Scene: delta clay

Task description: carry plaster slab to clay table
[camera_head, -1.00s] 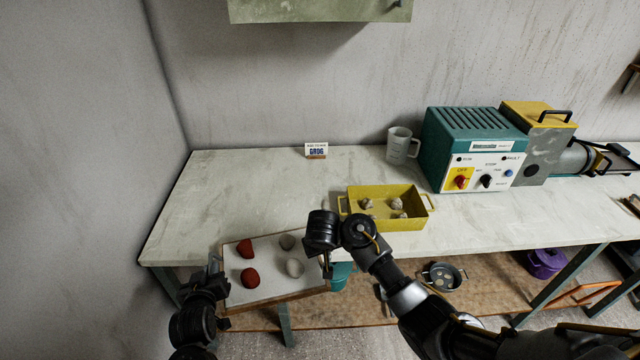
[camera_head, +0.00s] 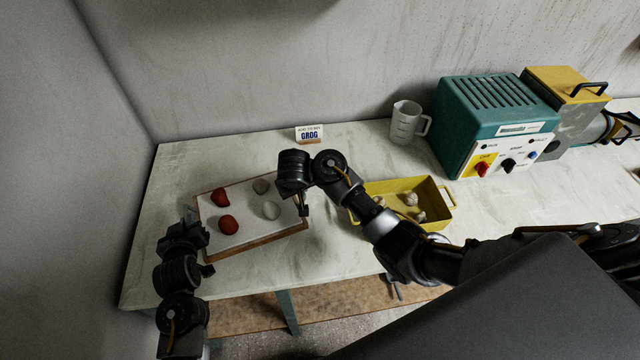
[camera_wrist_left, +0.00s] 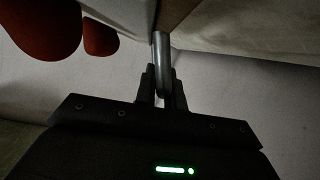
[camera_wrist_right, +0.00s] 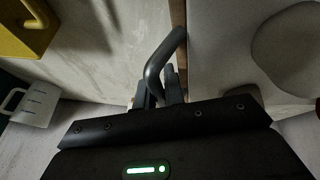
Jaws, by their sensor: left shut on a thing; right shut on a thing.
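The plaster slab (camera_head: 245,232) is a white-topped board with wooden edges, bearing two red lumps (camera_head: 228,225) and two pale lumps (camera_head: 270,210). In the head view it is over the left part of the clay table (camera_head: 150,262); I cannot tell whether it touches the top. My left gripper (camera_head: 205,262) is at its left side, shut on a metal handle (camera_wrist_left: 161,55) of the slab. My right gripper (camera_head: 304,204) is at its right side, shut on a bent metal handle (camera_wrist_right: 165,55). The handle ends are partly hidden by the fingers.
A yellow bin (camera_head: 440,208) with pale lumps stands just right of my right gripper. A GROG card (camera_head: 309,134), a clear jug (camera_head: 405,122) and a teal machine (camera_head: 490,120) stand along the back.

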